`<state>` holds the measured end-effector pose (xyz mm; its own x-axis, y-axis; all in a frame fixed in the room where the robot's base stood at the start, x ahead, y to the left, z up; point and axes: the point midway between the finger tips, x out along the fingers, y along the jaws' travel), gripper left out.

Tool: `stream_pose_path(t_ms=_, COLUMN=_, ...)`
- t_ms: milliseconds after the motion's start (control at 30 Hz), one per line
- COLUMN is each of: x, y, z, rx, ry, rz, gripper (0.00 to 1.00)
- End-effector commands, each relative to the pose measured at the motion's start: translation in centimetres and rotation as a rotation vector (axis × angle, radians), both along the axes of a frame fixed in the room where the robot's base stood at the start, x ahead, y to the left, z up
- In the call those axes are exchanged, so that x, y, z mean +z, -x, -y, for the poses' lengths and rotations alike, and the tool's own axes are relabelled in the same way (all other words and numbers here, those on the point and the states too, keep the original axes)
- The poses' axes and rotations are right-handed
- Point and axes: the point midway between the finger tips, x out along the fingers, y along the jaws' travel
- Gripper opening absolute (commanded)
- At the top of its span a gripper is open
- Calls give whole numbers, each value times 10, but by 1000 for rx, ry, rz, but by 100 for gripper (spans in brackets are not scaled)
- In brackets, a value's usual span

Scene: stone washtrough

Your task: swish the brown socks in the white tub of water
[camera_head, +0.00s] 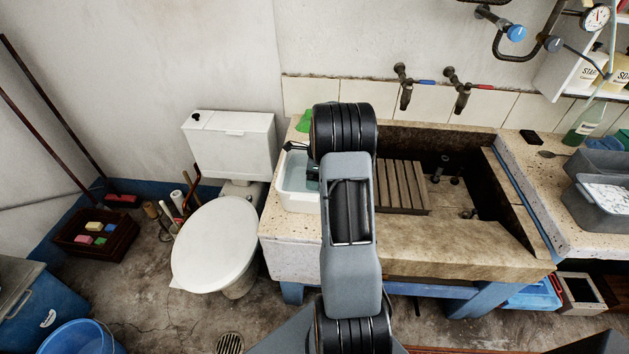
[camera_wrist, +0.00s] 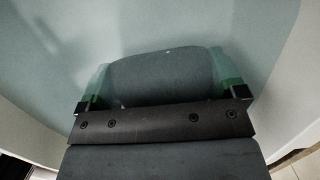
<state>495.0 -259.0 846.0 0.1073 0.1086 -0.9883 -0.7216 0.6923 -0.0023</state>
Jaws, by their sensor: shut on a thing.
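The white tub (camera_head: 299,196) holds pale blue-green water and stands on the left end of the stone trough, partly hidden behind my arm. In the wrist view the tub's pale wall and water (camera_wrist: 140,25) fill the picture around my gripper (camera_wrist: 163,82). My gripper is down in the tub, its tips tinted green as if under water. In the head view my arm hides the socks and most of the gripper.
A slatted wooden board (camera_head: 402,188) lies in the stone basin (camera_head: 470,250) right of my arm. Two taps (camera_head: 404,88) jut from the wall above. A toilet (camera_head: 215,243) stands close to the left. Grey tubs (camera_head: 600,195) and a bottle (camera_head: 583,124) stand on the right counter.

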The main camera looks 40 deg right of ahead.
Motion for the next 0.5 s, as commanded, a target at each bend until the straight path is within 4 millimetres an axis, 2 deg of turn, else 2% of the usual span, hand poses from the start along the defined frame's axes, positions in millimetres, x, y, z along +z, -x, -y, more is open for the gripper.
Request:
stream_pose_path(t_ms=133, x=1, y=6, z=-6, rx=1, ry=0, rz=0, gripper=62)
stream_pose_path(t_ms=500, x=1, y=36, z=-35, rx=1, ry=1, rz=1, gripper=62)
